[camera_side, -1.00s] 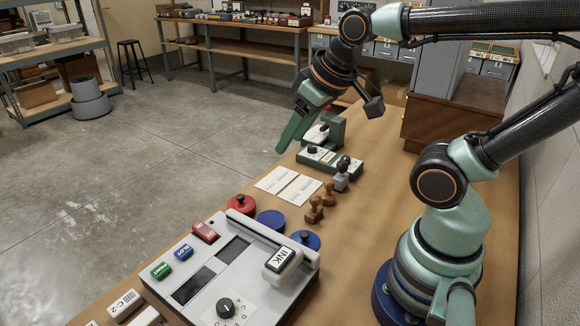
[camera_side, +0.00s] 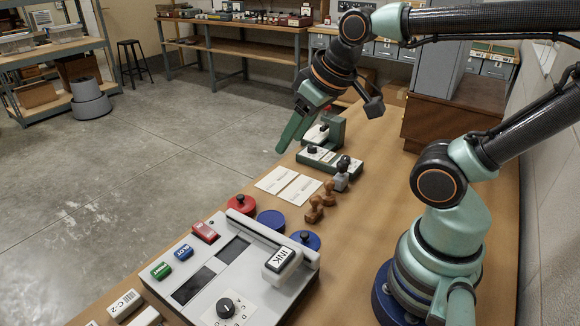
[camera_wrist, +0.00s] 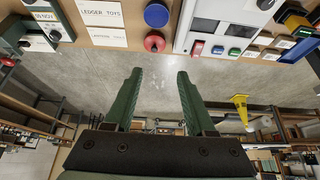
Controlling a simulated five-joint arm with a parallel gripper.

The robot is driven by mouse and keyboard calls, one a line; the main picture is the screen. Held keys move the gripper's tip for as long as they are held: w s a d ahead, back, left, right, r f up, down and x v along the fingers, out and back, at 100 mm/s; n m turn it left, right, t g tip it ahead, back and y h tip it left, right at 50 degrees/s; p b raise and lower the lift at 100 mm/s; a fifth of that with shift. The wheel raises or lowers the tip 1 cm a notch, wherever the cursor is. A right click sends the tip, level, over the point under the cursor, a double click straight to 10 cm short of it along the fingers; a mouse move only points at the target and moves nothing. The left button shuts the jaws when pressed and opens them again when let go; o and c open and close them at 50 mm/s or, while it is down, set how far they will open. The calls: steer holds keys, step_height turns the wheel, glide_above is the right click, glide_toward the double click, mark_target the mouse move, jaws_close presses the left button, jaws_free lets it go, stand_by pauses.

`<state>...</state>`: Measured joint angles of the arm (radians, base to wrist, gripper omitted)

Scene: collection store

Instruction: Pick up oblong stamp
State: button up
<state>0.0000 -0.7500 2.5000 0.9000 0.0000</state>
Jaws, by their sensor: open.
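Several stamps stand on the wooden bench in the side view: two brown wooden-handled ones (camera_side: 314,209) (camera_side: 328,194) and a grey one with a black knob (camera_side: 341,178). I cannot tell which of them is the oblong stamp. I cannot make out the stamps in the wrist view.
A white machine with an INK block (camera_side: 281,259) fills the near bench. Red (camera_side: 241,204) and blue (camera_side: 271,219) round pads and two cards (camera_side: 288,185) lie beyond it. A green-based device (camera_side: 329,160) stands near my gripper. Bare wood (camera_side: 370,225) lies right of the stamps.

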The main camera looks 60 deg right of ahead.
stand_by(0.3)
steer(key=shift+o, duration=1)
steer(key=m+g, duration=0.6)
steer(key=m, duration=1.2)
glide_above(315, 207)
steer(key=d, duration=0.1)
step_height(315, 207, down, 12)
steer(key=shift+w+f, duration=0.15)
step_height(315, 207, down, 6)
steer(key=shift+r, duration=0.15)
steer(key=shift+w+a+f, duration=0.1)
steer(key=shift+f, duration=3.1)
